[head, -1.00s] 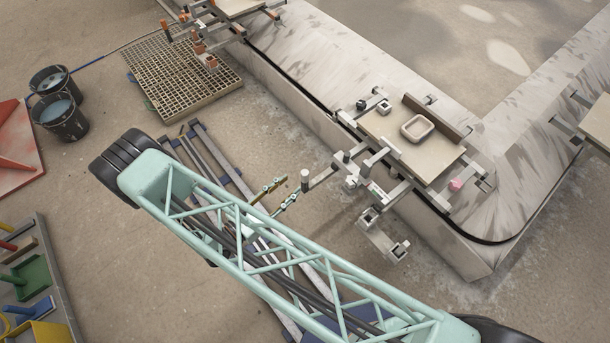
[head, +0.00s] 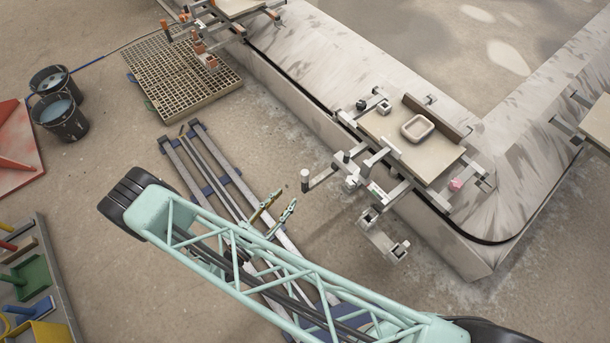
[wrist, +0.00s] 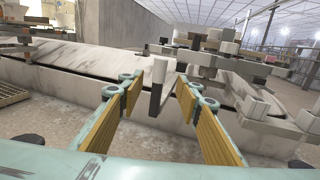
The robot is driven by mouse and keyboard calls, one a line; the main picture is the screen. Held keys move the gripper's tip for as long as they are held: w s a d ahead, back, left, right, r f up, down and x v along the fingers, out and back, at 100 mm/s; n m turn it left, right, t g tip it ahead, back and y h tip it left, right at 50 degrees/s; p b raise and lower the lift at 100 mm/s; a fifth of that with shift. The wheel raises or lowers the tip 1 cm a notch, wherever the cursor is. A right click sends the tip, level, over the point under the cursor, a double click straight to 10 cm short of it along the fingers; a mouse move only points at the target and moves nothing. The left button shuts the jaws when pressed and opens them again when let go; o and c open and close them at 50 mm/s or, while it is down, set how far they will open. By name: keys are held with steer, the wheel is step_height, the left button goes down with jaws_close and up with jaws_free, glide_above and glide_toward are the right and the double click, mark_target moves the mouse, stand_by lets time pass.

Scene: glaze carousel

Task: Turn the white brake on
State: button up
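A lever with a pale, whitish upright grip (head: 305,181) sticks out from the side of the carousel's near carrier, towards my gripper. In the wrist view the whitish grip (wrist: 159,70) stands ahead, a little above the gap between my fingers, on a dark bar. My gripper (head: 278,208) is open and empty, left of and below the lever in the head view, not touching it. In the wrist view its yellow-padded fingers (wrist: 158,95) are spread apart. I cannot tell for certain that this lever is the white brake.
The carrier holds a board (head: 440,165) with a square dish (head: 417,127). Other pale bars and blocks (head: 385,242) jut out beside it. The carousel's stone edge (head: 310,117) runs behind. Grey rails (head: 190,175) lie on the floor; two buckets (head: 60,117) stand left.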

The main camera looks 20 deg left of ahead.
mark_target(302, 178)
steer(key=shift+w, duration=0.15)
steer(key=shift+b+x, duration=0.75)
steer(key=shift+x, duration=5.95)
steer(key=shift+c, duration=0.5)
jaws_close()
